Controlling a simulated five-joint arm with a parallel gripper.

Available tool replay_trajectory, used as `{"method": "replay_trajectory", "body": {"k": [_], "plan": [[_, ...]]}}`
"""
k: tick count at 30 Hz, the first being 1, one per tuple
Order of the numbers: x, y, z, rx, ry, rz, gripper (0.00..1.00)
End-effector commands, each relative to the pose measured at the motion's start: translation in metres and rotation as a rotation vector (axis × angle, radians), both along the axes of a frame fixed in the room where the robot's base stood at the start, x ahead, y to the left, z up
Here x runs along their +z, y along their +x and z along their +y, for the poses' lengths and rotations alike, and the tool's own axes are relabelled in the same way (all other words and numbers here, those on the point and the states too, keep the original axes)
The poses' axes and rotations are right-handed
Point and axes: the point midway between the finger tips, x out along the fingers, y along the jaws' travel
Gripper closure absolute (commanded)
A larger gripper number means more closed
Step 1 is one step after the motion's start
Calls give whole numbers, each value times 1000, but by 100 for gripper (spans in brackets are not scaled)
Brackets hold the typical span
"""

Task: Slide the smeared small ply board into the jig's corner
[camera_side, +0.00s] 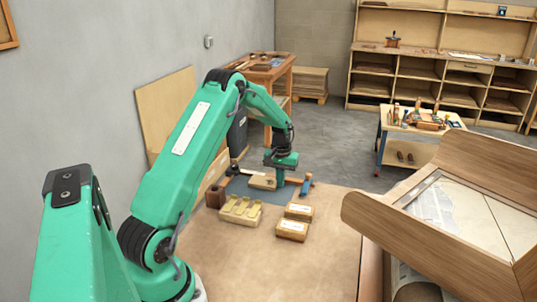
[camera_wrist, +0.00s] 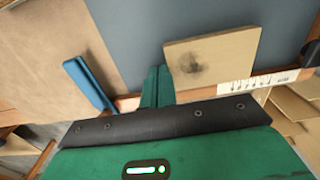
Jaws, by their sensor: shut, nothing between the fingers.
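The small ply board (camera_wrist: 225,52) is pale wood with a dark smear (camera_wrist: 192,63) near its left end. It lies flat on a grey-blue mat (camera_wrist: 145,25). In the side view the board (camera_side: 262,182) also lies on the mat. My gripper (camera_wrist: 157,72) is shut and empty, its green fingers close beside the board's left edge; I cannot tell if they touch. In the side view my gripper (camera_side: 280,180) is low at the board's right end. A wooden rail with a white scale (camera_wrist: 262,81) runs along the mat's edge near the board. I cannot make out the jig's corner clearly.
A blue bar (camera_wrist: 90,83) lies left of my fingers; it also shows in the side view (camera_side: 307,185). A tan tray with hollows (camera_side: 240,210) and two small wooden blocks (camera_side: 299,211) (camera_side: 292,231) sit nearer. The front of the table (camera_side: 270,270) is clear.

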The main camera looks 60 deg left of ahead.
Motion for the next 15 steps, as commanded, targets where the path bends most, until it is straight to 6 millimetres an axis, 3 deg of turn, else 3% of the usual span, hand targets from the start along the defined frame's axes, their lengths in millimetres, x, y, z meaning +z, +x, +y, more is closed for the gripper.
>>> {"method": "replay_trajectory", "body": {"k": [15], "plan": [[0, -13, 13, 1, 0, 0, 100]]}}
